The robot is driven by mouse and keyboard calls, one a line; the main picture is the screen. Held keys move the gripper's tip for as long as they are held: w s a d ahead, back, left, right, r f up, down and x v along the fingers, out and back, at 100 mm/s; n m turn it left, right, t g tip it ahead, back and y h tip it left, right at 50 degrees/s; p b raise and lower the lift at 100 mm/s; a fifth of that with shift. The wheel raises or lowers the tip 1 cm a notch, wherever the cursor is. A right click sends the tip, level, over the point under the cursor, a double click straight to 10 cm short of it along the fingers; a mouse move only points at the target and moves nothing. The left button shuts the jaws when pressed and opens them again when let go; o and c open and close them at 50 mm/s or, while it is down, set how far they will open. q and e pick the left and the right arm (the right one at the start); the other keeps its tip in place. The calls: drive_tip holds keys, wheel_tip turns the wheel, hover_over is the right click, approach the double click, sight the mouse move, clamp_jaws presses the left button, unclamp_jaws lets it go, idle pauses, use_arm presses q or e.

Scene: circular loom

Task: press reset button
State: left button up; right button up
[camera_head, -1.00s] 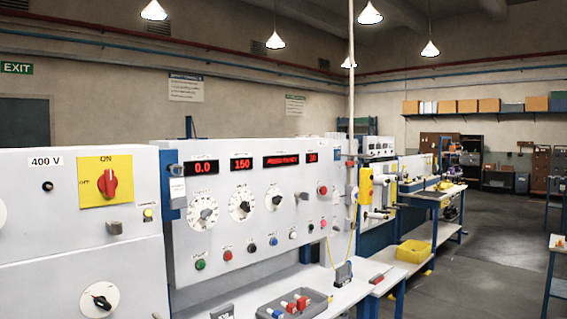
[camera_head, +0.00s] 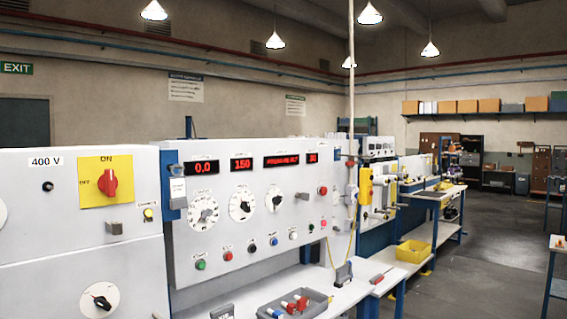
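A white control panel (camera_head: 225,262) stands at the centre left. A larger red button (camera_head: 323,190) sits higher at the right. The labels are too small to read, so I cannot tell which is reset. Red displays (camera_head: 243,164) and dials (camera_head: 241,205) are above the row. Neither of my grippers is in view.
A cabinet with a yellow-backed red switch (camera_head: 110,183) stands at the left. The white bench (camera_head: 345,295) below the panel holds a grey tray (camera_head: 265,302) with coloured connectors. A yellow bin (camera_head: 413,251) is on a lower shelf. Open floor (camera_head: 490,265) lies at the right.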

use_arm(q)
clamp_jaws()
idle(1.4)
